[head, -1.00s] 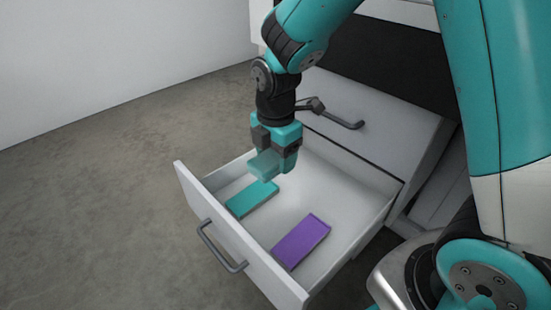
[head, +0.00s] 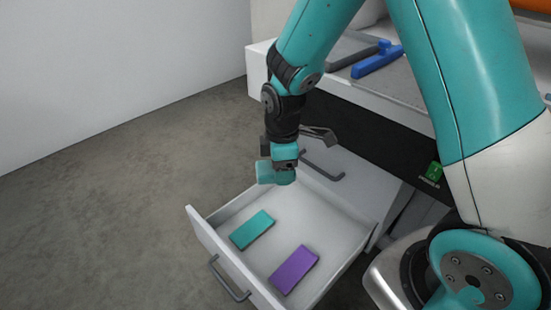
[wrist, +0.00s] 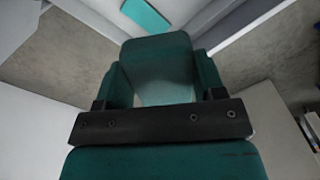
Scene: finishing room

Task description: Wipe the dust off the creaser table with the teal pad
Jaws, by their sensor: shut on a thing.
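My gripper (head: 283,165) is shut on a teal pad (head: 270,173), held above the back of the open drawer (head: 345,233). In the wrist view the held teal pad (wrist: 157,52) sits between the fingers. A second flat teal pad (head: 252,229) lies in the drawer, left of a purple pad (head: 293,270). The table (head: 400,82) is at the upper right, its grey top partly hidden by my arm. I cannot tell dust on it from this view.
A blue-handled tool (head: 377,61) lies on the table top. The floor at left is clear.

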